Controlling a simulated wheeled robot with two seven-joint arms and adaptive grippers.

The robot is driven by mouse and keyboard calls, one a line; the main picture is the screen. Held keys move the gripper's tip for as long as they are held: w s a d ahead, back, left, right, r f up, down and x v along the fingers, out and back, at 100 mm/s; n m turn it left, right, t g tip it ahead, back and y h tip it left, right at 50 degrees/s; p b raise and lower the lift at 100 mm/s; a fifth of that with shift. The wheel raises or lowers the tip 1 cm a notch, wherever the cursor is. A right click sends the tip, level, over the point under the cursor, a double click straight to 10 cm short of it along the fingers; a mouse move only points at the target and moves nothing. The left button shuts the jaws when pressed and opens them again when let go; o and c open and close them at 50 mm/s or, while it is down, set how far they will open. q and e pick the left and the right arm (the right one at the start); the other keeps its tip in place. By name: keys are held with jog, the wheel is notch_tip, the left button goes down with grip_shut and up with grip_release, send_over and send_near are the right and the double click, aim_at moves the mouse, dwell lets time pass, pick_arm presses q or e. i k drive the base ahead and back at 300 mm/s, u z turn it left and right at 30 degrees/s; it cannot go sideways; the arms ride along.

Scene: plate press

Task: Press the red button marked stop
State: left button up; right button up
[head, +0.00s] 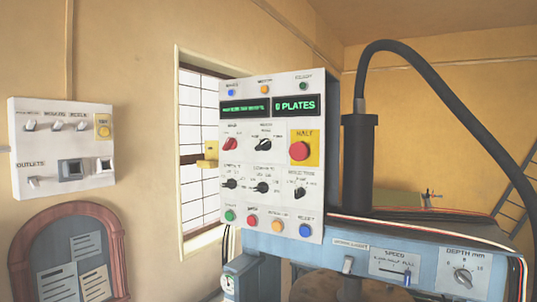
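A white control panel (273,205) stands upright in the middle of the head view. In its bottom row is a small round red button (252,221); the label above it is too small to read surely. Left of it is a green button (229,215), and right of it an orange button (278,226) and a blue button (305,230). Higher on the right, a large red button (299,151) sits on a yellow plate marked HALT. Neither of my grippers is in view.
A blue machine body (340,239) with speed and depth controls extends right of the panel. A black column (359,160) and thick hose (405,55) rise behind it. A switch box (62,150) and a notice board (37,240) are on the left wall, beside a window (199,140).

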aim_at(253, 220)
jog(key=k, duration=1.35)
jog(key=u, duration=0.35)
jog(key=i, duration=0.4)
jog(key=u, duration=0.75)
jog(key=i, duration=1.35)
jog(key=z, duration=0.45)
